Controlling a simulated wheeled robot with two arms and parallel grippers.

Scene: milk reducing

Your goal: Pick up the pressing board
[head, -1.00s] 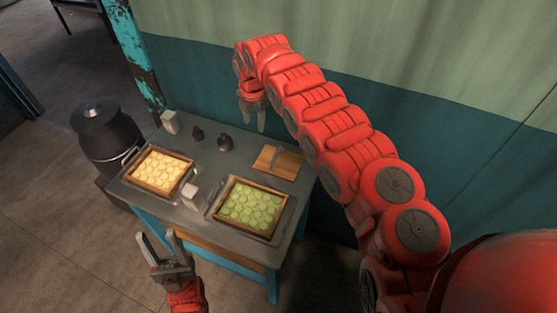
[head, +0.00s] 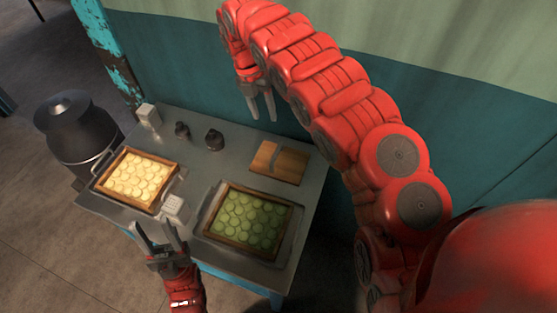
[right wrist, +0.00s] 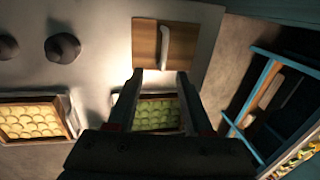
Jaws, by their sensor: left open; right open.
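The pressing board (head: 291,166) is a flat brown wooden board with a pale raised handle (head: 275,158), lying at the back right of the grey table. My right gripper (head: 263,116) is open and empty, pointing down above and behind the board in the head view. In the right wrist view the board (right wrist: 145,43) and its handle (right wrist: 165,45) lie just beyond the open fingertips (right wrist: 160,76), with no contact visible. My left gripper (head: 151,226) is open and empty near the table's front edge.
A wooden tray of green rounds (head: 207,226) and one of pale yellow rounds (head: 101,183) sit on the table (head: 235,170). A dark pot (head: 75,130) is at left.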

